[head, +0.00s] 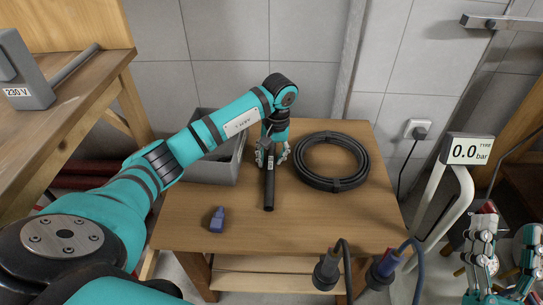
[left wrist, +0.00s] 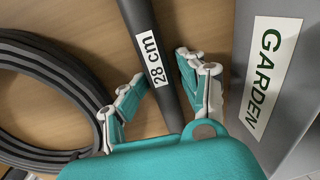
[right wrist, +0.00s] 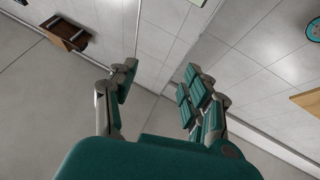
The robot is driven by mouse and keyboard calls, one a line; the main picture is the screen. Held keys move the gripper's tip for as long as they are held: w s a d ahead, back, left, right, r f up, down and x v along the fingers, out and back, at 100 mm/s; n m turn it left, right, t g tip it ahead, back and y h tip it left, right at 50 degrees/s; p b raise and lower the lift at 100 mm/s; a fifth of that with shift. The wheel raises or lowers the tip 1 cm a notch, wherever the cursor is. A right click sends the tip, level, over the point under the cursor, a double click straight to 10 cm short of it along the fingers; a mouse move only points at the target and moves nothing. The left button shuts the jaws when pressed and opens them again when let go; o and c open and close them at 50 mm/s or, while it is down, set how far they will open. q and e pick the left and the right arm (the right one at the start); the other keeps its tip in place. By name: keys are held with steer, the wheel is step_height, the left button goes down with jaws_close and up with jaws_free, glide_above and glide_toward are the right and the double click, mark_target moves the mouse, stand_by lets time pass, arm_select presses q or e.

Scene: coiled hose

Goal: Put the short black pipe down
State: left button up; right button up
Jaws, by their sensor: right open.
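The short black pipe (head: 269,188) is over the front middle of the small wooden table (head: 330,222). It points toward the front edge; I cannot tell whether it touches the top. In the left wrist view the pipe (left wrist: 137,28) carries a "28 cm" label and runs between the fingers of my left gripper (left wrist: 160,68). That gripper (head: 272,158) points down and its fingers are closed in on both sides of the pipe. My right gripper (head: 505,258) is open and empty, off the table at the lower right; it also shows in the right wrist view (right wrist: 160,72).
A coiled black hose (head: 362,165) lies right of the pipe. A grey crate (head: 205,172), labelled "GARDEN" in the left wrist view, stands left. A blue fitting (head: 217,220) sits front left. Two plugs (head: 327,272) hang at the front edge. Bare tabletop lies around the pipe's front end.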

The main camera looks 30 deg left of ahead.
mark_target(274, 158)
arm_select(q)
steer(key=shift+r, duration=0.1)
steer(key=r+p, duration=0.1)
steer(key=r, duration=0.2)
steer(key=r+p, duration=0.1)
steer(key=r, duration=0.3)
steer(key=shift+w+d+r, duration=0.1)
steer(key=shift+w+d, duration=0.05)
steer(key=shift+d, duration=0.05)
steer(key=shift+r+p, duration=0.3)
steer(key=shift+r, duration=0.05)
arm_select(e)
step_height(274, 158, down, 10)
steer(key=w+g+h, duration=0.2)
steer(key=g, duration=0.4)
steer(key=shift+w+d+g, duration=0.15)
steer(key=shift+d+g, duration=0.15)
steer(key=shift+d, duration=0.15)
